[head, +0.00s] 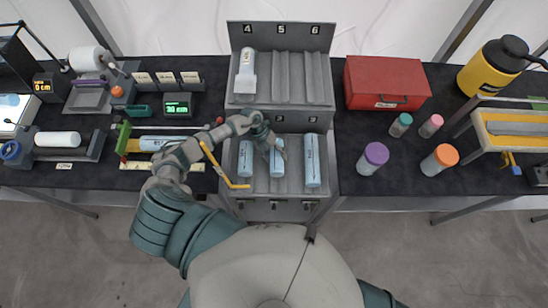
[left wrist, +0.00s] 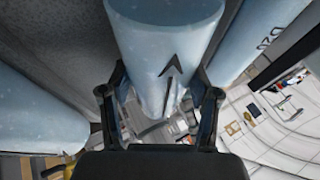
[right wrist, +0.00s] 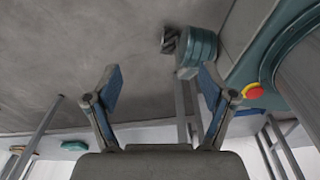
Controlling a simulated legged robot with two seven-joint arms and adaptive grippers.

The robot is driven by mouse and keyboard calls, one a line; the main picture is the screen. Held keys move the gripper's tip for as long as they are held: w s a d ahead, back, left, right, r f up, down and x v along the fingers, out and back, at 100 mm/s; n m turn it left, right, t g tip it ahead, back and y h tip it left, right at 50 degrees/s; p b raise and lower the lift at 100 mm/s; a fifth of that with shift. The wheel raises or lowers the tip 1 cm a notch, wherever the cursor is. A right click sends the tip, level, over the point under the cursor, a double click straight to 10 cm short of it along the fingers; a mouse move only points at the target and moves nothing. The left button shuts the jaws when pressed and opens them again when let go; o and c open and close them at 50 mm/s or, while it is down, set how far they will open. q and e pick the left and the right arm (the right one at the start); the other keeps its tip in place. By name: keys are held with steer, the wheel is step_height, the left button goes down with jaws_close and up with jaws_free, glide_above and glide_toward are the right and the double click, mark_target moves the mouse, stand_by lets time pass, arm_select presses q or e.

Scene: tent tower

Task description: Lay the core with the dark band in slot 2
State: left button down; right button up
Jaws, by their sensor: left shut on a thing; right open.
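My left gripper (head: 273,143) is shut on a pale blue core (head: 277,165) in the middle lower slot of the grey rack (head: 229,100). In the left wrist view the held core (left wrist: 165,45) stands between both fingers with a black arrow on its side. I cannot tell whether it touches the slot floor, and no dark band shows clearly on it. Other blue cores lie in the left lower slot (head: 245,160) and right lower slot (head: 312,160). A whiter core (head: 246,72) lies in slot 4. My right gripper (right wrist: 158,95) is open and empty, away from the rack.
Slots 5 and 6 are empty. Another blue core (head: 160,143) lies in a green and yellow holder left of the rack. A red box (head: 387,82) and several capped jars stand to the right. A yellow hooked rod (head: 222,167) crosses near the rack's left edge.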

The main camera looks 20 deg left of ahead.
arm_select(q)
steer(key=shift+s+d+f, duration=0.2)
steer(key=shift+d, duration=0.25)
steer(key=shift+s+d+f, duration=0.2)
steer(key=shift+d, duration=0.2)
steer(key=shift+a+f, duration=0.1)
steer(key=shift+a, duration=0.05)
steer(key=c, duration=1.8)
jaws_free()
steer(key=shift+w+a+f, duration=0.2)
steer(key=shift+a+f, duration=0.05)
steer(key=shift+o, duration=0.3)
steer(key=shift+d, duration=0.1)
steer(key=o, duration=1.6)
steer(key=shift+w+d+r, duration=0.1)
steer(key=shift+w+d, duration=0.05)
steer(key=shift+o, duration=0.7)
steer(key=shift+w+d, duration=0.1)
steer(key=shift+d, duration=0.1)
steer(key=shift+d+r, duration=0.1)
steer(key=shift+r, duration=0.1)
steer(key=shift+a, duration=0.25)
step_height(320, 180, up, 10)
steer(key=shift+f, duration=0.1)
steer(key=shift+w, duration=0.1)
arm_select(e)
steer(key=shift+w+a+f, duration=0.1)
steer(key=shift+a+f, duration=0.1)
steer(key=shift+a, duration=0.2)
